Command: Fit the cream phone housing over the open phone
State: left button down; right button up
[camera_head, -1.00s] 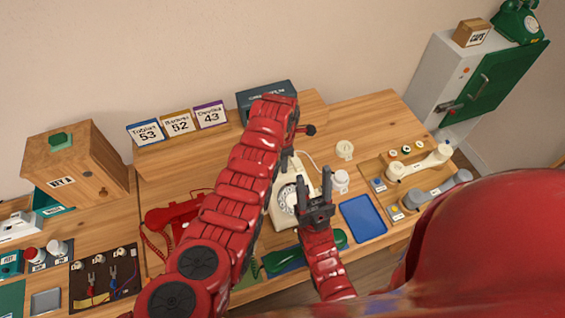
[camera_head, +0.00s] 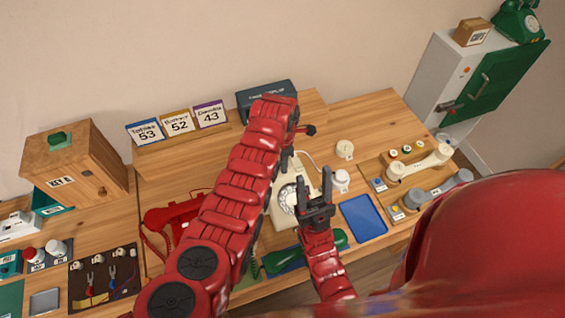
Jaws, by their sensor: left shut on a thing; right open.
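The cream phone housing (camera_head: 285,197) with its round dial is on the desk's middle, partly covered by my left arm. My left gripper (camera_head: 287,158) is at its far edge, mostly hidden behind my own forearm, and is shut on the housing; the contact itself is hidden. My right gripper (camera_head: 316,187) is open and empty, fingers up, just at the right side of the housing in the picture. I cannot make out the open phone separately; whether the housing is seated on it is not visible.
A red phone (camera_head: 170,218) stands left of my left arm. A green handset (camera_head: 320,243) lies in front.

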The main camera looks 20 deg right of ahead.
pick_arm(q)
jog(key=shift+f+b, duration=0.5)
jog(key=shift+f, duration=0.3)
jog(key=c, duration=0.7)
grip_release()
jog(key=shift+r, duration=0.1)
